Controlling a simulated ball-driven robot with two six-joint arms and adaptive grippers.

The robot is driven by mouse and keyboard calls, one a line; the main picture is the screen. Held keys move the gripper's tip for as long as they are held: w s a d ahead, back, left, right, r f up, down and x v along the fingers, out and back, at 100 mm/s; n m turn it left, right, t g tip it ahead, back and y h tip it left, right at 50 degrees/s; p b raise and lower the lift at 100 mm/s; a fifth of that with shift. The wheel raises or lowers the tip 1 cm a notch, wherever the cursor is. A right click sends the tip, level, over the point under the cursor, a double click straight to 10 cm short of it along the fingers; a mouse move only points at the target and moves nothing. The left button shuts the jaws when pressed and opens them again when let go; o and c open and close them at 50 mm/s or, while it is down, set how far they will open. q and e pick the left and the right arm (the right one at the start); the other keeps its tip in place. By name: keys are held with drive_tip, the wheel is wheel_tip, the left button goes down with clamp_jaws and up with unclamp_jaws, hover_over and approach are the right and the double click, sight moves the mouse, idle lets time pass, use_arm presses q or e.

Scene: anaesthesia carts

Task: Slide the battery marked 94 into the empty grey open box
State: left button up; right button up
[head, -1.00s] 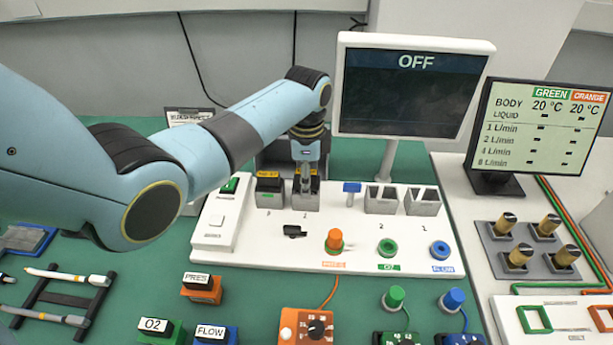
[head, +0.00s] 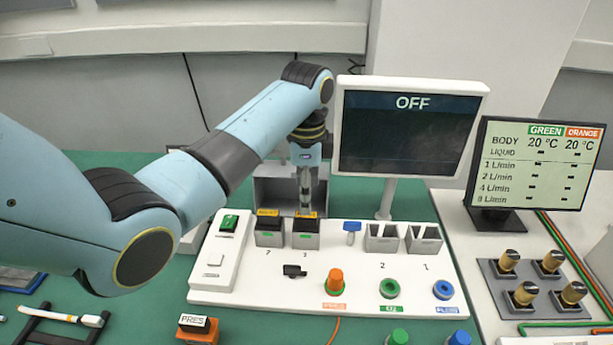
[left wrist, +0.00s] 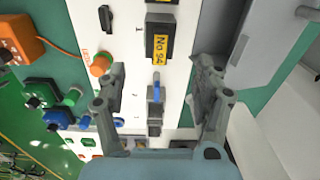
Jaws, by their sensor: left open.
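The battery marked 94 (left wrist: 160,42) is black with a yellow label, and the left wrist view shows "No 94". It stands in the right one of two grey boxes (head: 306,241) at the board's left part, and the battery also shows in the head view (head: 306,226). My left gripper (head: 305,209) is just above and behind it in the head view. In the left wrist view the gripper (left wrist: 158,90) is open, its fingers apart with nothing between them touching. A second black battery (head: 270,227) stands in the box to the left.
A monitor (head: 410,130) reading OFF stands behind. A grey bin (head: 270,185) is behind the batteries.

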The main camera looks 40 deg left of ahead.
use_arm(q)
wheel_tip(320, 180, up, 4)
idle(0.7)
